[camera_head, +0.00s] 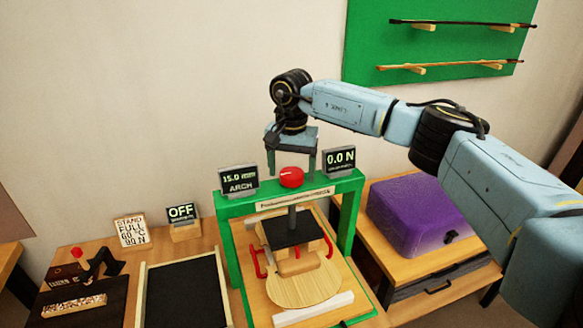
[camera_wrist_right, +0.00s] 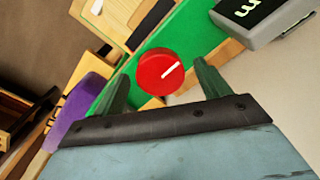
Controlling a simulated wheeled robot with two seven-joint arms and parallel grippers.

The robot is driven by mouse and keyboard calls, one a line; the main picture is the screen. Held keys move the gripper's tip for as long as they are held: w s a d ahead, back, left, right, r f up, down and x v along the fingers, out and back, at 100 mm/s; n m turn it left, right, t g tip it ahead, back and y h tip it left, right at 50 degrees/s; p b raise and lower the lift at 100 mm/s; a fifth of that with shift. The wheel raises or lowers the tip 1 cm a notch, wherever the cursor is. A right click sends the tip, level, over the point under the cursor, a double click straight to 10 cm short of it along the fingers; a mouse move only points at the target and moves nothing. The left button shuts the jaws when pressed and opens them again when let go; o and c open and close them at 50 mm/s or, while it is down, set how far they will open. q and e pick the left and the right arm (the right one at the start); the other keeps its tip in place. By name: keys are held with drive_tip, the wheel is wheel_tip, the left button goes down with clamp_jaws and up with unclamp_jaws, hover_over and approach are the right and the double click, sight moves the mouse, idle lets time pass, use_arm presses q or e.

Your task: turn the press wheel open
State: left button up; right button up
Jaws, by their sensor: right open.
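The red press wheel (camera_head: 291,177) sits on top of the green press frame (camera_head: 348,186). A white line marks its top in the right wrist view (camera_wrist_right: 160,72). My right gripper (camera_head: 292,174) is open above the wheel, with its fingers pointing down on either side of it. In the wrist view the wheel shows between the two fingers, with space on both sides, and I see no contact. Below the beam, a dark press plate (camera_head: 285,229) hangs on a screw over a wooden violin plate (camera_head: 310,284). My left gripper is not in view.
Displays reading 15.0 ARCH (camera_head: 239,180) and 0.0 N (camera_head: 341,161) stand on the beam near the gripper. A purple case (camera_head: 415,212) lies on the right. A dark panel (camera_head: 185,292), an OFF display (camera_head: 182,214) and a sign (camera_head: 131,231) are at left.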

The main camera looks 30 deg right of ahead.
sight(292, 173)
wheel_tip(292, 173, up, 13)
drive_tip(key=b, duration=0.1)
drive_tip(key=shift+r, duration=0.2)
idle(0.5)
